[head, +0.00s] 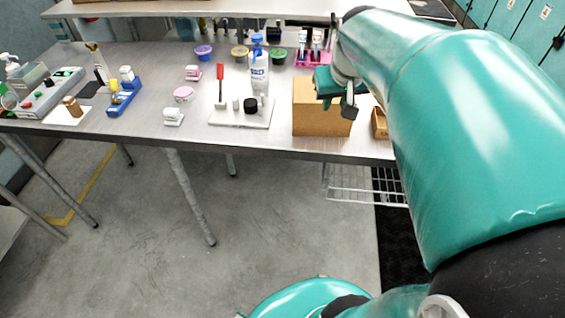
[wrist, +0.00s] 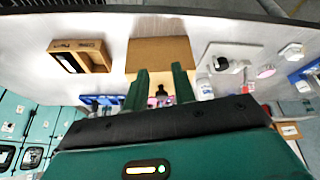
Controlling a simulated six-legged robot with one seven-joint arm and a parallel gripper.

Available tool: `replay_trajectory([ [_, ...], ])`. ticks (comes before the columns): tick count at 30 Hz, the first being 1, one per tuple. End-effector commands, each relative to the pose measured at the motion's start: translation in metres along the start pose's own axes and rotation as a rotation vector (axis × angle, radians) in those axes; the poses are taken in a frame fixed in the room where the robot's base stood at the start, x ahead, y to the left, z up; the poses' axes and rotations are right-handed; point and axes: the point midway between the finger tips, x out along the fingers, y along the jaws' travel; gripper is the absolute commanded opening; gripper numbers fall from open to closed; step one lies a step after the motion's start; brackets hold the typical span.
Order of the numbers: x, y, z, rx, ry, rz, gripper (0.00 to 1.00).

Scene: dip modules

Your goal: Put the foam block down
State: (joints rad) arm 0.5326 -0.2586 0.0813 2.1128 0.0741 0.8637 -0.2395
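My gripper (head: 345,104) is over the tan box (head: 318,118) near the table's front edge in the head view. In the wrist view, the two green fingers of my gripper (wrist: 158,70) stand apart, with nothing visible held between them. The tan box (wrist: 150,52) shows behind the fingertips and is wider than the gap. Whether the fingers touch the box, I cannot tell. I cannot pick out a foam block for certain in either view.
A wooden tray (wrist: 97,57) with a dark item stands beside the box. On the other side are a white board (head: 238,120) with a red-handled tool, and a pump bottle (head: 259,75). A pink rack (head: 302,62) stands behind.

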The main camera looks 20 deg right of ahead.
Motion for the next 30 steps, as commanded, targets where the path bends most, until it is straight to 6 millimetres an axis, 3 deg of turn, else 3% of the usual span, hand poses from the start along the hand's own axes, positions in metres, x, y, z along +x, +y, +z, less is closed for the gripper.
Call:
replay_trajectory([
  [1, -0.012, -0.029, 0.016, -0.039, 0.016, -0.016, 0.26],
  [3, -0.024, -0.059, 0.039, -0.076, 0.029, -0.038, 0.26],
  [6, -0.037, -0.094, 0.076, -0.126, 0.047, -0.074, 0.26],
  [10, -0.046, -0.123, 0.120, -0.177, 0.065, -0.121, 0.26],
  [16, -0.048, -0.138, 0.150, -0.209, 0.075, -0.156, 0.26],
  [30, -0.048, -0.138, 0.150, -0.209, 0.074, -0.156, 0.26],
])
